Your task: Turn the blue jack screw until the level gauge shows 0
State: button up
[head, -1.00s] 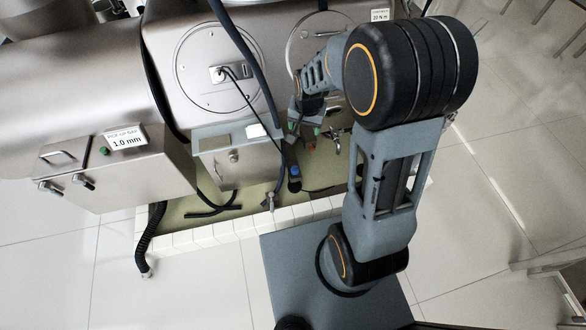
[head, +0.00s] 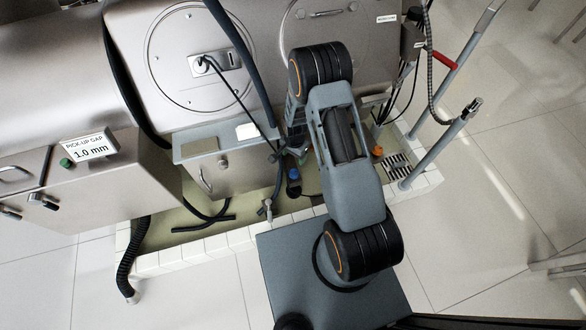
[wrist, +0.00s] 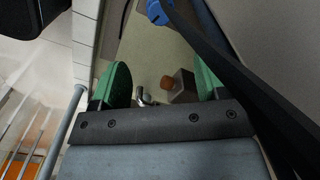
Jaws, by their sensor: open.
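A small blue part (head: 293,174), which looks like the jack screw's head, is low beside the grey cabinet in the head view. It also shows at the top edge of the wrist view (wrist: 157,11), beside a long dark bar. My gripper (wrist: 162,83) is open, with two green fingertips apart and nothing held between them. The blue part lies beyond the fingertips, not between them. In the head view my gripper (head: 298,154) is mostly hidden behind my arm, just above the blue part. I cannot make out the level gauge or its reading.
An orange knob (head: 377,151) stands near a floor drain (head: 397,163). A box labelled "PICK-UP GAP 1.0 mm" (head: 90,147) is at left. Dark hoses (head: 210,215) and a small tap (head: 267,209) are near the white tiled curb (head: 215,243). Metal rails (head: 440,145) stand at right.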

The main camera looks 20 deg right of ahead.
aim_at(294, 171)
notch_tip(294, 171, down, 13)
jog(key=b, duration=0.3)
jog(key=shift+r, duration=0.1)
jog(key=shift+c, duration=0.3)
jog(key=c, duration=0.8)
jog(key=shift+c, duration=0.2)
jog(key=shift+n, duration=0.3)
jog(key=n+b, duration=0.1)
jog(key=n, duration=0.3)
jog(key=shift+n+b, duration=0.3)
jog(key=shift+b, duration=0.1)
jog(key=n+b, duration=0.1)
jog(key=n, duration=0.9)
jog(key=shift+n+b, duration=0.4)
jog(key=n, duration=0.5)
